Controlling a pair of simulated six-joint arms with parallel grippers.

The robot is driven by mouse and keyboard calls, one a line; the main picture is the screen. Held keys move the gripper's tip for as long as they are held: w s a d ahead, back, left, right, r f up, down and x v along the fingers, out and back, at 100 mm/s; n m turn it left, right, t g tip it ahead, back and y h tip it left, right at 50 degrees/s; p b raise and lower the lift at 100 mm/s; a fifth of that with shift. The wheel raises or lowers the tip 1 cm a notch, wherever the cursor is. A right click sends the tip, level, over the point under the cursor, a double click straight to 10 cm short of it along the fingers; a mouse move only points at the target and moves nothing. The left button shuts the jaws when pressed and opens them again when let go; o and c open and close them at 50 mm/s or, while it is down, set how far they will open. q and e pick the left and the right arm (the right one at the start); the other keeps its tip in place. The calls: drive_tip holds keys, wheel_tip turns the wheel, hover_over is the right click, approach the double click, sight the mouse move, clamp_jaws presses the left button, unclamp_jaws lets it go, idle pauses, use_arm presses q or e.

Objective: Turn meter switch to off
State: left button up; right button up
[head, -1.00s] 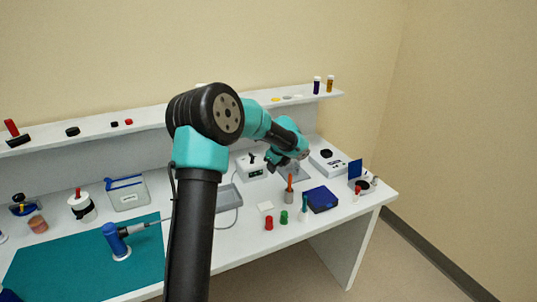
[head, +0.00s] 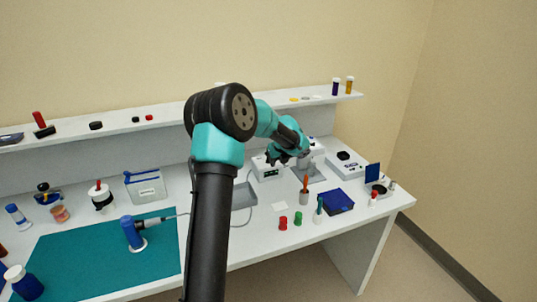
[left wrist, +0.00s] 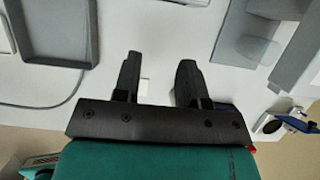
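A small white box with a dark display (head: 268,173), which looks like the meter, stands near the back of the bench in the head view. Its switch is too small or hidden to make out. My left gripper (head: 276,157) hangs over the box and covers part of its top; whether they touch I cannot tell. In the left wrist view the two dark fingers (left wrist: 158,82) stand apart with a clear gap. My right gripper is not in view.
A grey tray (head: 243,190) lies left of the box; it also shows in the left wrist view (left wrist: 55,58). A shelf (head: 170,120) runs behind.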

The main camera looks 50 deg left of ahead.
use_arm(q)
drive_tip(key=w+a, duration=0.1)
drive_tip(key=a, duration=0.2)
drive_tip(key=w+a, duration=0.1)
drive_tip(key=a, duration=0.1)
drive_tip(key=w+a, duration=0.1)
drive_tip(key=a, duration=0.2)
drive_tip(key=shift+w+a, duration=0.25)
drive_tip(key=shift+a, duration=0.05)
drive_tip(key=shift+x, duration=1)
drive_tip(key=shift+w+a+f, duration=0.15)
drive_tip(key=shift+a+f, duration=0.2)
drive_tip(key=shift+f, duration=0.15)
drive_tip(key=shift+c, duration=0.4)
clamp_jaws()
